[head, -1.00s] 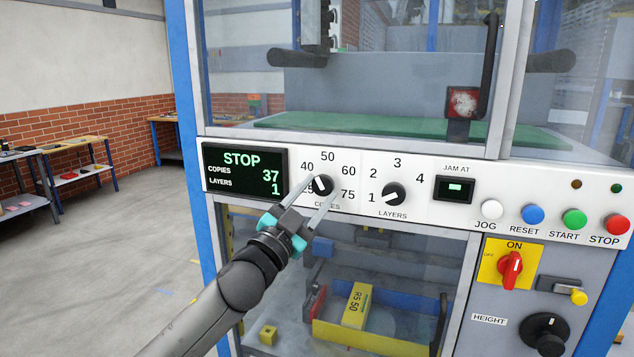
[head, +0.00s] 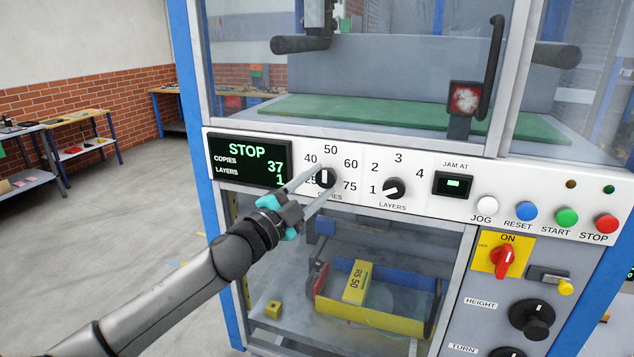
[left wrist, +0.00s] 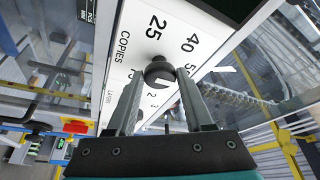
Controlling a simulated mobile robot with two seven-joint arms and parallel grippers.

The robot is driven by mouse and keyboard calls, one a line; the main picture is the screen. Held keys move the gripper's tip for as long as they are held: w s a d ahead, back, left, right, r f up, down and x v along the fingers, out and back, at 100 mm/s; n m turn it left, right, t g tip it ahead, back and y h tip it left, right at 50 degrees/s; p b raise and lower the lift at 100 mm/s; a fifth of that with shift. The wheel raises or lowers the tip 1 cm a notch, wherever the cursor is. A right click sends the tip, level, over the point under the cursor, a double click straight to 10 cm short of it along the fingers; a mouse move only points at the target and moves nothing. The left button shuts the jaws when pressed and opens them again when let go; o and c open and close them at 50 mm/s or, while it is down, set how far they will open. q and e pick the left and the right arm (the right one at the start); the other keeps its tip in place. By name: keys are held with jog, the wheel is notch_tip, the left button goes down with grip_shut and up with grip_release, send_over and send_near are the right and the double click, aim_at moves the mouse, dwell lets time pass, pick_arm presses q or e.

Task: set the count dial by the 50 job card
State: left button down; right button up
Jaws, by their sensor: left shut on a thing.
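The COPIES dial (head: 325,177) is a black knob on the white panel, with marks 25, 40, 50, 60 and 75 around it. My left gripper (head: 321,183) is shut on this dial, one finger at each side, partly covering the 25. The left wrist view shows the black knob (left wrist: 158,70) between the two fingertips. The display (head: 248,161) reads STOP, COPIES 37, LAYERS 1. I cannot make out a job card for certain. My right gripper is not in view.
The LAYERS dial (head: 394,189) sits right of the COPIES dial, pointing near 1. Further right are JOG, RESET, START and STOP buttons (head: 605,223) and a red ON switch (head: 504,259). A yellow block marked 50 (head: 357,282) lies behind the lower window.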

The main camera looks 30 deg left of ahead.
pick_arm(q)
jog(key=shift+c, duration=1.4)
grip_release()
jog(key=shift+s+f, duration=0.15)
jog(key=shift+s, duration=0.25)
jog(key=b+v, duration=0.2)
jog(key=v, duration=1.2)
jog(key=shift+s+b, duration=0.15)
jog(key=shift+b, duration=0.25)
